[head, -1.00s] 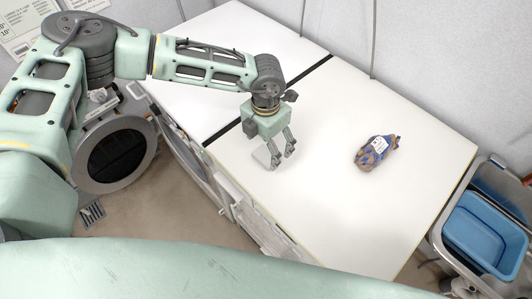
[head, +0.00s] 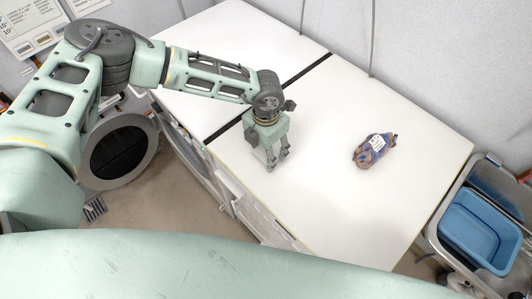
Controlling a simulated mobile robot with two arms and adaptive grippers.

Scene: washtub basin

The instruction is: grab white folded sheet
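My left gripper (head: 278,160) is over the white tabletop near its front edge. Its fingers point down and look apart. My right gripper is not in view.
A brown and blue item with a white label (head: 375,150) lies on the white tabletop (head: 345,210) to the right. A blue basin (head: 480,232) sits in a metal sink at the far right. A round-doored machine (head: 122,152) stands at left.

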